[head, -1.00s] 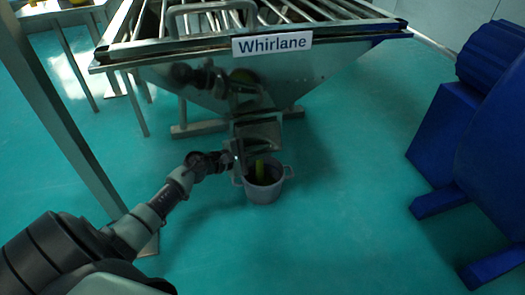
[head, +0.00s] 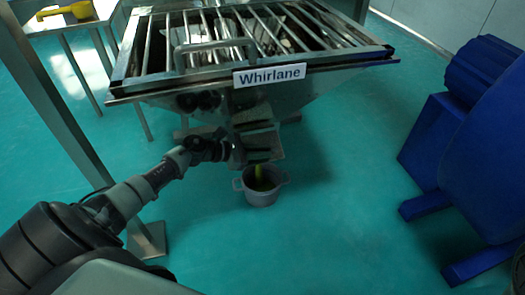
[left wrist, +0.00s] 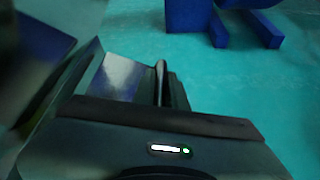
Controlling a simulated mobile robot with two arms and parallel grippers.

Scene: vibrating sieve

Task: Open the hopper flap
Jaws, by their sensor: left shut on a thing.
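The steel hopper (head: 292,98) is labelled "Whirlane" and has a grate of bars on top. Its flap (head: 262,146) is at the outlet below, standing out from the chute. My left gripper (head: 234,150) reaches in from the left and is shut on the flap's left edge. In the left wrist view, a shiny metal plate (left wrist: 118,78), likely the flap, lies beyond the gripper (left wrist: 165,88). The exact grip is dark and partly hidden. My right gripper is in neither view.
A grey two-handled pot (head: 262,196) stands on the floor below the flap, with something yellow-green in it. A blue machine (head: 455,150) stands at the right. A table (head: 75,22) with a yellow object (head: 80,10) is at the back left.

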